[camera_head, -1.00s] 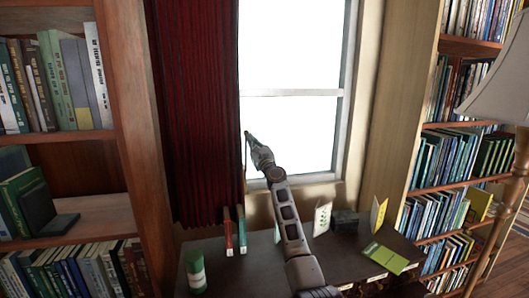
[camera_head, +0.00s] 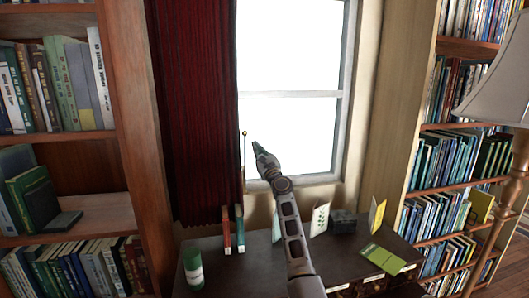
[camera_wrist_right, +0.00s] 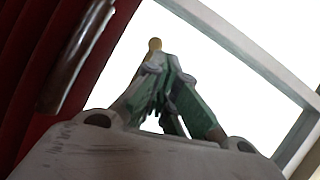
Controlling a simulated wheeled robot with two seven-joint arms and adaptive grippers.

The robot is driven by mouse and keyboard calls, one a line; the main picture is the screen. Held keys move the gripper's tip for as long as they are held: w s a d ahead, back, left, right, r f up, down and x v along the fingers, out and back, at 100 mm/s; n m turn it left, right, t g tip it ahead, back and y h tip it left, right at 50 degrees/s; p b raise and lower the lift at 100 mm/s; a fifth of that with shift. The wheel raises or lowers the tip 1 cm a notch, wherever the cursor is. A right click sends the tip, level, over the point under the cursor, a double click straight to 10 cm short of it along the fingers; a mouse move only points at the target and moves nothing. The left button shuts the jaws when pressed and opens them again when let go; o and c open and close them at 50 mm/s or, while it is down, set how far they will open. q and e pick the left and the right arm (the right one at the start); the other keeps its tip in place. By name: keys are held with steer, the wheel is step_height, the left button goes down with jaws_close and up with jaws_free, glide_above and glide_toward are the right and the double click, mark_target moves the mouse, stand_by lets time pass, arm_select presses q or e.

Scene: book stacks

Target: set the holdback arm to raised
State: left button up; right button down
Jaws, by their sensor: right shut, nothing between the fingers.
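The holdback arm (camera_head: 244,160) is a thin dark rod with a small gold knob at its top. It stands upright at the right edge of the dark red curtain (camera_head: 195,110), in front of the window's left side. My right gripper (camera_head: 255,144) is just right of the rod, a little below the knob, with a visible gap between them in the head view. Its green-padded fingers are shut and empty. In the right wrist view a gold knob (camera_wrist_right: 155,44) shows just beyond the fingertips (camera_wrist_right: 158,62). My left gripper is not in view.
The bright window (camera_head: 290,125) is behind my right arm. Below is a dark desk (camera_head: 250,270) with a green-and-white can (camera_head: 193,268), upright books (camera_head: 227,230) and cards. Bookcases stand left and right, and a lamp (camera_head: 500,90) at the far right.

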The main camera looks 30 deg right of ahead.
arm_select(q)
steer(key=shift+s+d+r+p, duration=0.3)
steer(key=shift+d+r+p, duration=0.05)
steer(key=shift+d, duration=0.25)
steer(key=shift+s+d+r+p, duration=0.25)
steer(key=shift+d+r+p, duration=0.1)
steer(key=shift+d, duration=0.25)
arm_select(e)
steer(key=s, duration=0.7)
steer(key=shift+r, duration=0.25)
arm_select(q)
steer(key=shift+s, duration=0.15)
arm_select(e)
steer(key=shift+a+f, duration=0.1)
